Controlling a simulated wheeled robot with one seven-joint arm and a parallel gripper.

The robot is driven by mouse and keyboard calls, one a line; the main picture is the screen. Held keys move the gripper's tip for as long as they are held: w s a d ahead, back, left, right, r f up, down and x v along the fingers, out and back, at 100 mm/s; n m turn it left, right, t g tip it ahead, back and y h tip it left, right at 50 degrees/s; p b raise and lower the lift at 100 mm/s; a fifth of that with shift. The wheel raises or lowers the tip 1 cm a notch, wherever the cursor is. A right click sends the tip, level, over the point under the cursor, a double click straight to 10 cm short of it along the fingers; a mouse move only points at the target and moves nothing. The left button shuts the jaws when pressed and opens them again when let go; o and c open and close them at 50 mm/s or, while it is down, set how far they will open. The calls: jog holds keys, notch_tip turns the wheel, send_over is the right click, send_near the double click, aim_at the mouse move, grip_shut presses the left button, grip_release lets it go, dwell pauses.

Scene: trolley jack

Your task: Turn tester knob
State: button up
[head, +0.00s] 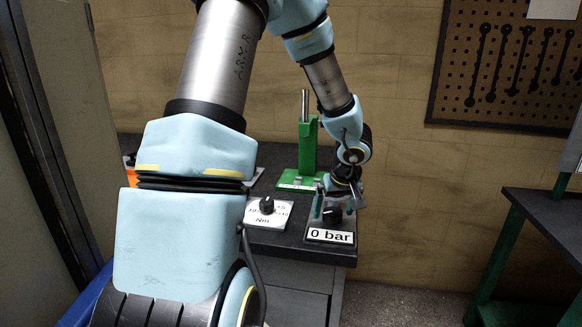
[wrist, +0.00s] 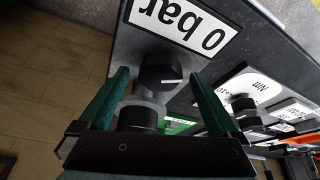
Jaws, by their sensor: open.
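The tester is a grey box with a white "0 bar" label (head: 330,236) at the front right corner of the dark bench. Its black knob (head: 332,215) stands on the top face behind the label. In the wrist view the knob (wrist: 160,71) shows a pale pointer mark, with the label (wrist: 184,21) upside down beyond it. My gripper (head: 335,206) is low over the tester, pointing down. In the wrist view its green fingers (wrist: 160,76) are open, one on each side of the knob, with gaps visible. A grey cylindrical part (wrist: 141,113) shows between the fingers, nearer the palm.
Left of the tester is a white "Nm" plate (head: 277,215) with its own black knob (head: 267,204). A green stand (head: 307,147) with a metal rod rises behind. A dark bench (head: 545,212) stands at the right. A pegboard of wrenches (head: 510,65) hangs on the wall.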

jog(key=shift+r+n+y+p, duration=0.25)
jog(key=shift+n+p, duration=0.45)
jog(key=shift+p, duration=0.45)
jog(key=shift+d, duration=0.1)
